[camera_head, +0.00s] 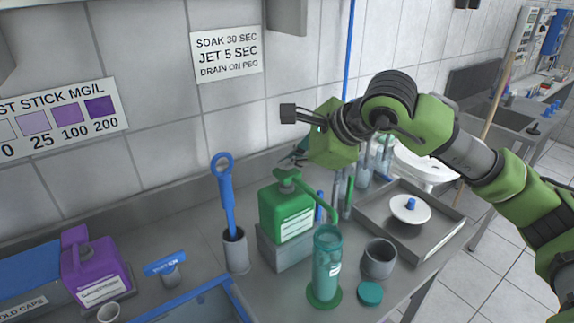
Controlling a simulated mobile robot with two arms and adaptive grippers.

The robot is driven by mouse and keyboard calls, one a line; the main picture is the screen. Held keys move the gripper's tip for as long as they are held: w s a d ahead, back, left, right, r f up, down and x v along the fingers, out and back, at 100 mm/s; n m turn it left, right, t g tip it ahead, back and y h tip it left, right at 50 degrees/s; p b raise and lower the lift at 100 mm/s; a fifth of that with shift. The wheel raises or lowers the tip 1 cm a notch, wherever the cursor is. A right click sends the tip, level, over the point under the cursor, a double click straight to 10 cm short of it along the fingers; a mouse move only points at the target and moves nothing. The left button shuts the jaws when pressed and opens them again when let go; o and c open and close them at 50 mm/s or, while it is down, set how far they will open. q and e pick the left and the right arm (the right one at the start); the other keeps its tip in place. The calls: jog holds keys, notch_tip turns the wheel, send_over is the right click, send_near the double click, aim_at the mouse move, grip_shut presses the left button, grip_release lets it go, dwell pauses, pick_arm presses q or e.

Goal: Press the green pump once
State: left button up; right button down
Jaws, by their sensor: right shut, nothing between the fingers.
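The green pump (287,212) is a green bottle with a white label and a green pump head. It stands on a grey block (285,250) on the counter. Its long green spout slopes down to the right, over a clear teal cylinder (327,262) with a green base. My right gripper (294,161) comes in from the right, and its dark fingertips are just above the pump head. The fingers are shut and empty. I cannot tell whether they touch the head. My left gripper is not in view.
A grey cup (379,259) and a teal cap (370,293) stand right of the cylinder. A metal tray (439,244) holds a white lid with a blue knob. A blue-handled tool (226,195) stands in a grey holder left of the pump. A purple jug (92,268) is at the far left.

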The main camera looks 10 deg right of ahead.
jog(key=shift+f, duration=0.15)
jog(key=shift+r+p, duration=0.7)
jog(key=shift+r, duration=0.65)
jog(key=shift+w, duration=0.1)
jog(key=shift+r+p, duration=0.35)
jog(key=shift+r, duration=0.25)
notch_tip(320, 180, up, 4)
jog(key=shift+f+p, duration=0.1)
jog(key=shift+p, duration=0.85)
jog(key=shift+d, duration=0.1)
